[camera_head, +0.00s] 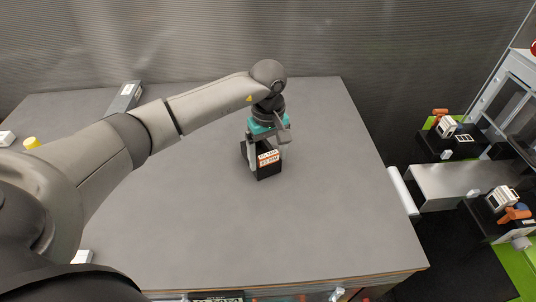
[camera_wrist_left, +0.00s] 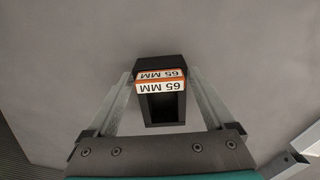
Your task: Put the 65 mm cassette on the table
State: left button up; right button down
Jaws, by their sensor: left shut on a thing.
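The 65 mm cassette (camera_head: 268,171) is a black box with white and orange labels. It also shows in the left wrist view (camera_wrist_left: 160,62), where the labels read "65 MM". My left gripper (camera_head: 265,152) points down at the grey table (camera_head: 200,215) and is shut on the cassette, one finger on each side. The cassette is upright, at or just above the table top towards the back right; I cannot tell whether its base touches. My right gripper is not in view.
A grey box (camera_head: 125,97) and a yellow object (camera_head: 31,143) are at the table's left. A white item (camera_head: 82,257) lies near the front left. The middle and right of the table are clear. A rack with black and green stations (camera_head: 462,185) stands to the right.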

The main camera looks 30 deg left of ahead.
pick_arm(q)
jog(key=o, duration=1.2)
notch_tip(320, 180, up, 12)
jog(key=shift+r, duration=0.1)
